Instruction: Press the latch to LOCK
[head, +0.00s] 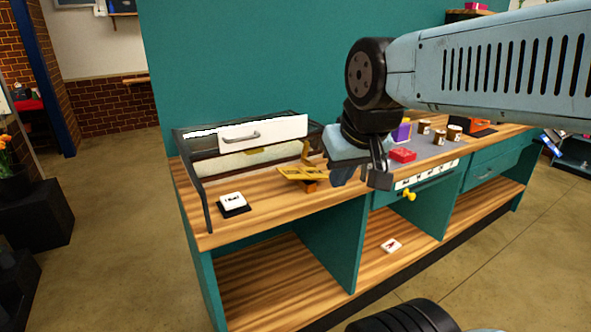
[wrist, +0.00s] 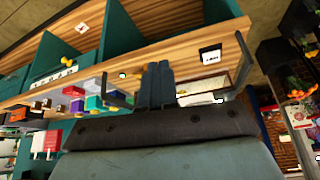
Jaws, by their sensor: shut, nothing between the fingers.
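A black-framed clear case (head: 191,178) stands at the left end of the wooden bench. Its white front panel (head: 285,130) carries a grey handle. A yellow piece with an orange base (head: 300,173) sits by the case's right end; I cannot tell whether it is the latch. A white card on a black base (head: 233,201) lies before the case and shows in the wrist view (wrist: 210,55); its lettering is unreadable. My gripper (head: 362,178) is shut and empty, right of the yellow piece and apparently above the bench. Its fingers (wrist: 158,84) are together in the wrist view.
A red box (head: 402,155), a purple box (head: 401,132) and several small jars (head: 439,137) stand on a grey mat to the right. A yellow knob (head: 409,194) juts from the bench front. Open shelves lie below. The bench top around the card is clear.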

